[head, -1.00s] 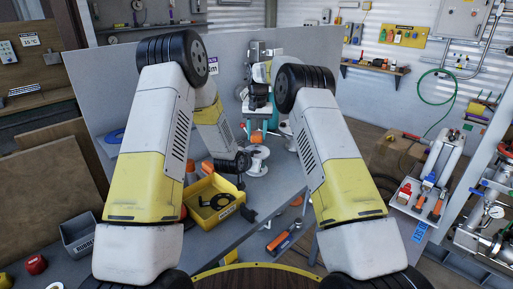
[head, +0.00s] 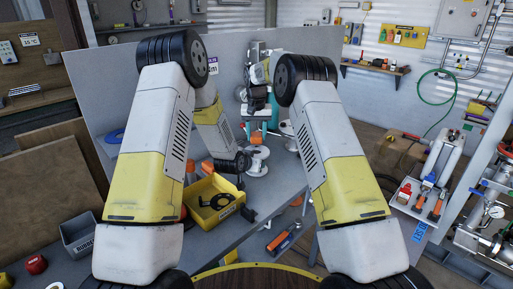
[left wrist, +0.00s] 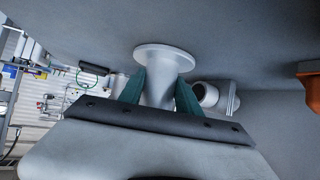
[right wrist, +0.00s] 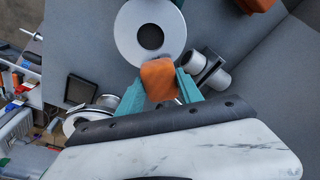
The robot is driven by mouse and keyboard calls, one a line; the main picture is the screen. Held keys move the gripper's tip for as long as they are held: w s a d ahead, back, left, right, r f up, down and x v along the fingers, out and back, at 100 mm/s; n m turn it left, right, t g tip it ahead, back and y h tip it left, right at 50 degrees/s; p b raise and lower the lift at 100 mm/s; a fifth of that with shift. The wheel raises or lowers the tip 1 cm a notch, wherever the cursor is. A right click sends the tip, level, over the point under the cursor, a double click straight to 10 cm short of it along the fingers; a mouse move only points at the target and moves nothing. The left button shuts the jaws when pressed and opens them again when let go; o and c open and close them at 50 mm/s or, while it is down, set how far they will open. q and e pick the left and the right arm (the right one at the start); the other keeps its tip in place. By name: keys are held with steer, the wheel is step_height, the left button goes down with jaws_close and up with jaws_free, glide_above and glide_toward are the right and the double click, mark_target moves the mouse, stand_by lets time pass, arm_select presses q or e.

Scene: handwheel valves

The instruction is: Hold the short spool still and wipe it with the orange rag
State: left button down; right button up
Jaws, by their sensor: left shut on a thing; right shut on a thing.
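The short spool (head: 258,162) is white, with round flanges, and stands upright on the grey bench in the head view. My left gripper (left wrist: 160,92) is shut on its narrow neck, just below a flange in the left wrist view. My right gripper (right wrist: 159,92) is shut on the folded orange rag (right wrist: 158,75). In the right wrist view the rag overlaps the edge of the spool's round flange (right wrist: 132,38); I cannot tell whether it presses on it. In the head view my right gripper (head: 260,130) is just above and behind the spool.
A yellow bin (head: 222,215) holding a dark ring stands at the bench front. A grey bin (head: 80,237) stands at far left. White fittings (right wrist: 210,72) and another spool (right wrist: 80,121) lie near my right gripper. Grey panels wall the back.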

mark_target(257, 149)
steer(key=shift+f, duration=0.6)
steer(key=shift+s, duration=0.1)
steer(key=shift+s+r, duration=0.1)
steer(key=shift+s, duration=1.85)
steer(key=shift+f, duration=0.2)
steer(key=shift+w+r, duration=0.15)
steer(key=shift+w, duration=1.9)
